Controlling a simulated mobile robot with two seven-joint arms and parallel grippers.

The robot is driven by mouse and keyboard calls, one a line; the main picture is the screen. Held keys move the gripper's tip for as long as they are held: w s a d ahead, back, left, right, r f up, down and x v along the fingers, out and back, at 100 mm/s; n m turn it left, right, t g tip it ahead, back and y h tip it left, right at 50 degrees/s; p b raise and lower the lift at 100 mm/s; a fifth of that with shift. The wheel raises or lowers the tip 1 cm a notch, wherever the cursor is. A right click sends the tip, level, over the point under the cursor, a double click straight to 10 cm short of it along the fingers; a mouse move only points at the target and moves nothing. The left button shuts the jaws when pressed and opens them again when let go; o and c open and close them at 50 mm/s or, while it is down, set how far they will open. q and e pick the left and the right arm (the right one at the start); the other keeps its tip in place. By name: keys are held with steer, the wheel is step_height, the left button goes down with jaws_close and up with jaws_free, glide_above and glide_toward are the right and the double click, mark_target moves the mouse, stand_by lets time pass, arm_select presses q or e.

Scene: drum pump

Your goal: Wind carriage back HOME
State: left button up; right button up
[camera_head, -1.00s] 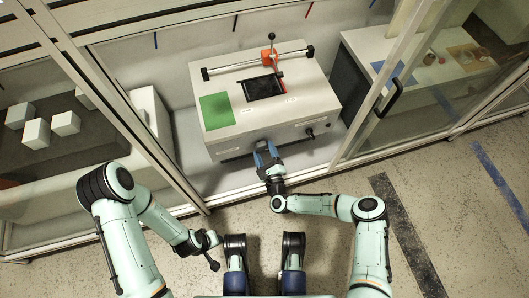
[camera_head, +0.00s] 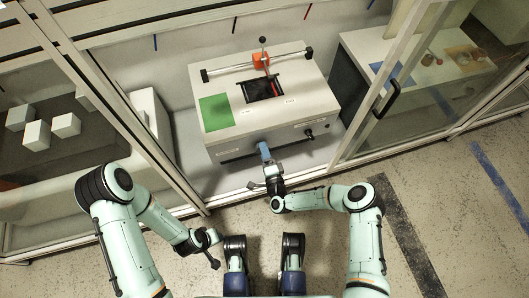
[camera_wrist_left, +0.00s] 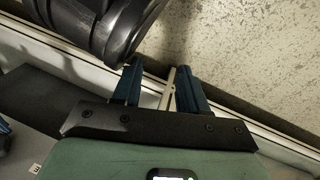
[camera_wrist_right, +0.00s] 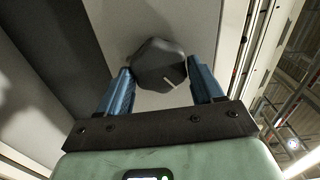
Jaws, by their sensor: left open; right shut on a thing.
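My right gripper (camera_head: 264,150) is at the box's front face. In the right wrist view its blue fingers are shut on a dark faceted knob (camera_wrist_right: 160,65) with a white mark; the head view hides the knob. My left gripper (camera_wrist_left: 160,82) is open and empty, low in front of the enclosure, away from the box.
A green patch (camera_head: 216,112) and a black recessed panel (camera_head: 264,88) lie on the box top. A small black handle (camera_head: 309,133) sticks out of the front, right of my right gripper. Glass doors with a black pull handle (camera_head: 387,99) stand right. White cubes (camera_head: 66,125) lie left.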

arm_select(q)
steer(key=shift+t, duration=0.5)
steer(key=r+p, duration=0.1)
steer(key=w+d+r+p, duration=0.1)
steer(key=r, duration=0.1)
steer(key=w+r, duration=0.1)
steer(key=shift+d+r+p, duration=0.15)
steer(key=shift+r+p, duration=0.1)
steer(key=shift+p, duration=0.15)
arm_select(e)
steer(key=m, duration=2.2)
steer(key=a+m, duration=0.1)
steer(key=m, duration=1)
arm_select(q)
steer(key=shift+w, duration=0.1)
arm_select(e)
steer(key=shift+d+r, duration=0.1)
steer(key=o, duration=1)
steer(key=shift+o, duration=0.2)
